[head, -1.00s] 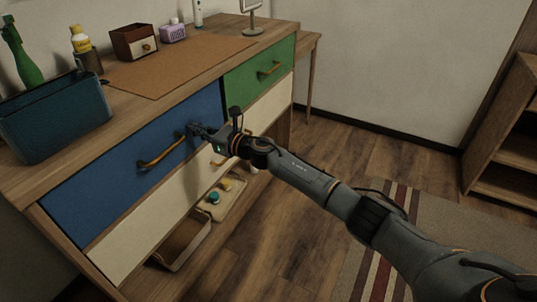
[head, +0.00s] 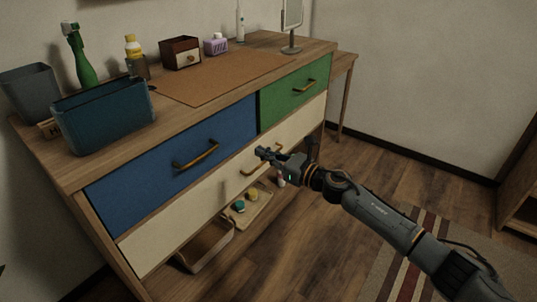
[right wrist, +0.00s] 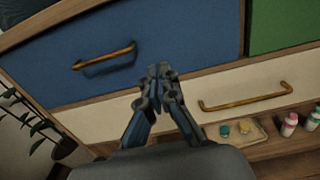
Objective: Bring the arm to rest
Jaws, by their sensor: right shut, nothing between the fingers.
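My right gripper (head: 262,152) is shut and empty. In the head view it is in front of the dresser, to the right of the blue drawer's handle (head: 197,156) and apart from it. In the right wrist view its closed fingertips (right wrist: 162,72) point at the lower edge of the blue drawer (right wrist: 150,35), with the cream drawer (right wrist: 110,118) below. The blue, green (head: 297,92) and cream drawers look closed. My left gripper does not show.
A teal bin (head: 105,118), a grey bin (head: 30,92), a green spray bottle (head: 80,60), a small wooden box (head: 180,52) and a mirror (head: 291,20) stand on top. Trays (head: 207,245) and bottles (right wrist: 290,124) are on the low shelf. Open floor (head: 290,240) lies to the right.

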